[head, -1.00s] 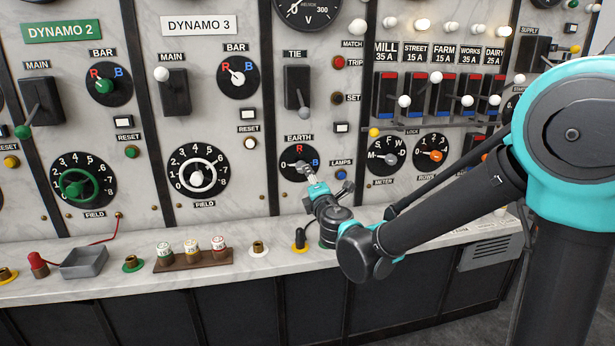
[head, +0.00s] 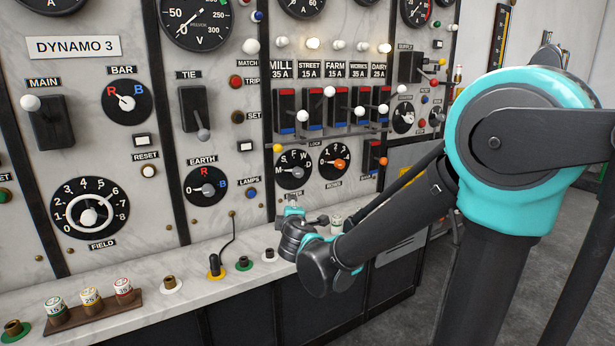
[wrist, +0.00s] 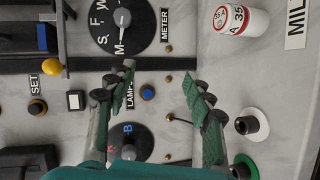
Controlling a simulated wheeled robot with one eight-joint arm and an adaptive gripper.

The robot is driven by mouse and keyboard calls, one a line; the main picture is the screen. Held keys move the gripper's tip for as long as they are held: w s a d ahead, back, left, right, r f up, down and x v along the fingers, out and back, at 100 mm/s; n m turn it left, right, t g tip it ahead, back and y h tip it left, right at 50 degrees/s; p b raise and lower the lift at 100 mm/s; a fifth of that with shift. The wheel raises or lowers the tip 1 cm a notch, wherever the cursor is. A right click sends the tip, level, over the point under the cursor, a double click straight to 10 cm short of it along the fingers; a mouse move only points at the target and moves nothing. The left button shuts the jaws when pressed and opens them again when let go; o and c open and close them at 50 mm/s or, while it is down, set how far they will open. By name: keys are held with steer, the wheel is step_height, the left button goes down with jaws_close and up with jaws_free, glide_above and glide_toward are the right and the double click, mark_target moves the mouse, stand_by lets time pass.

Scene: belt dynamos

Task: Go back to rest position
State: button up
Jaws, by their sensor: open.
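My gripper (wrist: 158,95) is open and empty in the wrist view, its two fingers apart in front of the marble panel. In the head view my gripper (head: 291,208) is small and partly hidden by my own wrist, above the ledge and below the meter dial. Between and beyond the fingers, the wrist view shows the blue lamps button (wrist: 147,92), the earth dial (wrist: 128,140) and the meter dial (wrist: 122,25). The fingers appear to touch nothing.
The marble ledge (head: 205,288) runs below the panel. It bears a rack of fuses (head: 92,309), several sockets and a plug with a black cord (head: 215,264). A white 35 A fuse (wrist: 240,20) is near the gripper. Breaker levers (head: 330,92) stick out above. Grey floor is open at right.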

steer(key=s+d+f+m+g+h, duration=0.25)
steer(key=d+f+m, duration=0.25)
steer(key=d, duration=0.5)
steer(key=s+d+f+m+g+h, duration=0.25)
steer(key=s+d+f+m, duration=0.2)
steer(key=d, duration=0.65)
steer(key=s+d+f+m+g+y, duration=0.1)
steer(key=s+d+f+m+g, duration=0.1)
steer(key=s, duration=0.6)
steer(key=s+d+f+m+g+y, duration=0.1)
steer(key=s+d+f+m+g, duration=0.1)
steer(key=s+f+m+g, duration=0.2)
steer(key=s+f+m, duration=0.2)
steer(key=s+f, duration=0.2)
steer(key=shift+s+d+f+m+y, duration=0.3)
steer(key=shift+s+f+m+y, duration=0.05)
steer(key=shift+f+y, duration=0.05)
